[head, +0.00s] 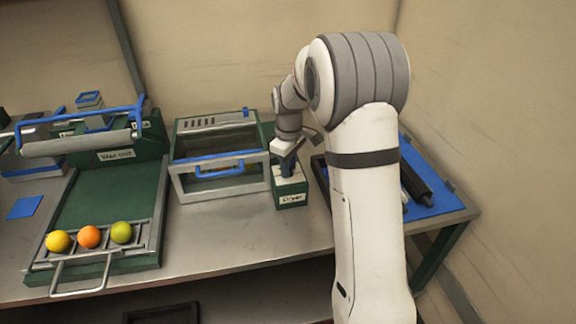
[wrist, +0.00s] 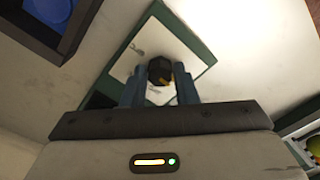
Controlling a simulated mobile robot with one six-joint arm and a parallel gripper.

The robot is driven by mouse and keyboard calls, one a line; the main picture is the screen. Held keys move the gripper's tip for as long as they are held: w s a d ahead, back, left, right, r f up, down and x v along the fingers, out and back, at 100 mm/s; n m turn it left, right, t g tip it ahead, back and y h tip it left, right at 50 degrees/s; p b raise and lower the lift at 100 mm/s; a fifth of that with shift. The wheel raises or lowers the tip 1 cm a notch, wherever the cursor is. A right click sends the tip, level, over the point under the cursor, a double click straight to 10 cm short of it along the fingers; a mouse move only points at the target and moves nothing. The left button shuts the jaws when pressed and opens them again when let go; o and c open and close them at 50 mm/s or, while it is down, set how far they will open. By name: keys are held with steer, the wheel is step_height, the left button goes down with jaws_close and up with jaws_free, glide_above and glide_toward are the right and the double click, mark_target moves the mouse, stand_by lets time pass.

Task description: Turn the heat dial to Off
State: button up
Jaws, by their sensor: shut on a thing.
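The heat dial is a dark knob (wrist: 158,68) with a small yellow mark, seen in the wrist view on the light top face of a green-edged control box (wrist: 196,52). My gripper (wrist: 159,88) has its blue fingers on both sides of the dial and is shut on it. In the head view my gripper (head: 287,164) points down onto the box labelled "Dryer" (head: 291,199), and the dial is hidden behind it. The markings on the plate around the dial are too small to read, so I cannot tell its setting.
The dryer (head: 217,170) with a blue handle stands left of the box. Further left, a green tray (head: 110,200) holds a yellow, an orange and a green fruit in its front rack. A blue mat (head: 440,198) with a black roller lies right, behind my arm.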

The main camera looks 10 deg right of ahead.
steer(key=o, duration=1)
step_height(320, 180, up, 8)
steer(key=shift+f, duration=0.1)
steer(key=shift+s, duration=0.15)
steer(key=s+m+t, duration=0.1)
steer(key=s+m, duration=0.2)
steer(key=s, duration=0.6)
steer(key=s+r+m, duration=0.1)
steer(key=s+m, duration=0.2)
steer(key=s, duration=0.7)
steer(key=s+m+t, duration=0.1)
steer(key=s+m, duration=0.2)
steer(key=s, duration=0.6)
steer(key=shift+s+a+r+t, duration=0.1)
steer(key=shift+s+r+t, duration=0.2)
steer(key=shift+r, duration=0.1)
